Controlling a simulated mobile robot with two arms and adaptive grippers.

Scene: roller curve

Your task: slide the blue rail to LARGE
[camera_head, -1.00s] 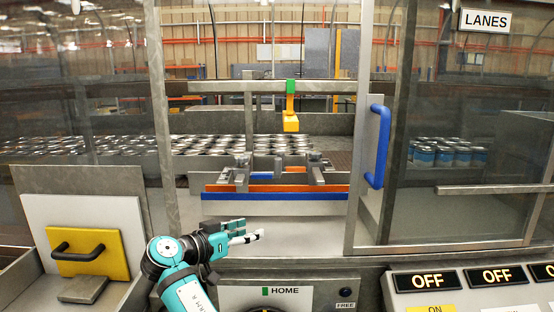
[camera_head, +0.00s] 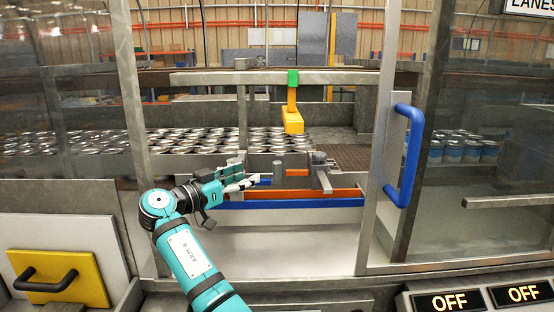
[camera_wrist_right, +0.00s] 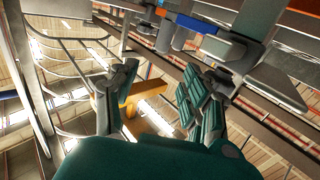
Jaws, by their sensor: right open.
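The blue rail (camera_head: 300,203) is a long strip along the front of the fixture behind the open window, below an orange rail (camera_head: 345,193). My right gripper (camera_head: 243,178) is open and empty, in front of the fixture's left part, above the blue rail's left end; it hides parts there. I cannot tell whether it touches anything. In the right wrist view its fingers (camera_wrist_right: 160,92) are spread apart, with blue parts (camera_wrist_right: 197,22) above them. No LARGE mark is readable. My left gripper is not in view.
A yellow block (camera_head: 293,121) hangs from a green clip on the crossbar (camera_head: 220,78). A blue door handle (camera_head: 404,157) stands at the right. Many cans (camera_head: 190,140) stand behind the fixture. The grey ledge (camera_head: 285,245) before the rails is clear.

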